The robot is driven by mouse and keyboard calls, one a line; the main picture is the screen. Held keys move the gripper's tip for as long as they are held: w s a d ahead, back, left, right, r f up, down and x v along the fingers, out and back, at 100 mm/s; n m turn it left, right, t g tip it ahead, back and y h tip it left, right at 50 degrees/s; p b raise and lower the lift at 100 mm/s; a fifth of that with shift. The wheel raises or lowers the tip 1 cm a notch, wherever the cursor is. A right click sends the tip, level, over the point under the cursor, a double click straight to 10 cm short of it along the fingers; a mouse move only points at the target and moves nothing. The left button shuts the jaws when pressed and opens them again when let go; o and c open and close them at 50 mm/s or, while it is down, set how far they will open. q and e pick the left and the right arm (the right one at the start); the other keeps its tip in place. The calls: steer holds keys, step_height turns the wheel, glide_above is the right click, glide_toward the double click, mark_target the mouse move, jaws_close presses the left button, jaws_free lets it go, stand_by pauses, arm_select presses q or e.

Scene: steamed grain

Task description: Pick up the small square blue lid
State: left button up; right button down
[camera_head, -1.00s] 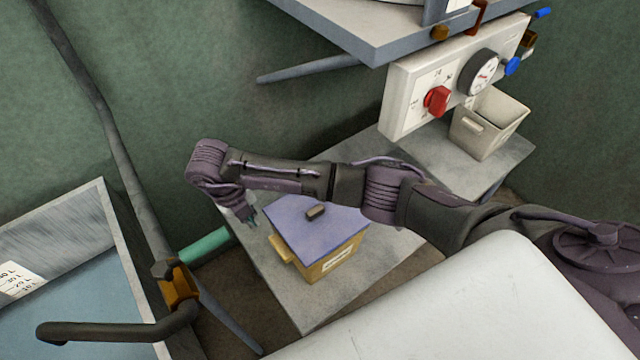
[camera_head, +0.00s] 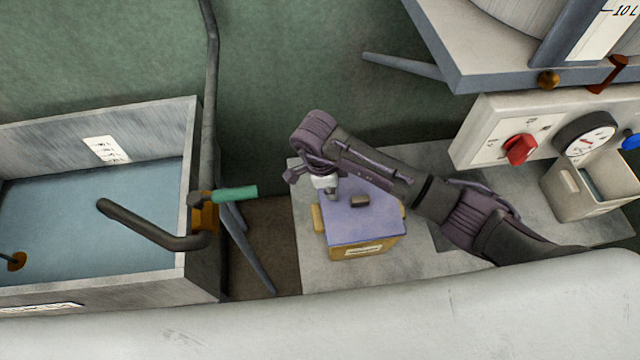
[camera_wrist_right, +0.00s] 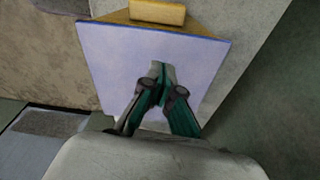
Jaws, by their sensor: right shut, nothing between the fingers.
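The square blue lid (camera_head: 345,225) lies on a yellow box (camera_head: 350,253) and has a small dark brown knob (camera_head: 360,201) on top. In the right wrist view the lid (camera_wrist_right: 105,55) fills the middle, with a yellow handle (camera_wrist_right: 158,12) of the box beyond its far edge. My right gripper (camera_head: 332,193) is over the lid's back left part, left of the knob. In the right wrist view its green-grey fingers (camera_wrist_right: 160,70) are together over the lid, and the knob does not show. Whether the fingertips touch the lid, I cannot tell. My left gripper is not in view.
The box stands on a grey table (camera_head: 315,275). A water-filled metal basin (camera_head: 190,150) with a dark spout and a green-handled tap (camera_head: 235,193) is at left. A white control panel (camera_head: 490,125) and a beige bin (camera_head: 575,190) are at right.

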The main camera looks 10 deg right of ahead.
mark_target(360, 200)
steer(key=d, duration=0.2)
steer(key=d+p, duration=0.1)
steer(key=d, duration=0.1)
steer(key=s+d+p, duration=0.1)
steer(key=d, duration=0.2)
steer(key=shift+r, duration=0.2)
steer(key=shift+a+f+p, duration=0.25)
steer(key=shift+f+p, duration=0.15)
steer(key=shift+p, duration=0.05)
steer(key=shift+f+b, duration=0.55)
steer(key=shift+s+f, duration=0.1)
steer(key=shift+d, duration=0.15)
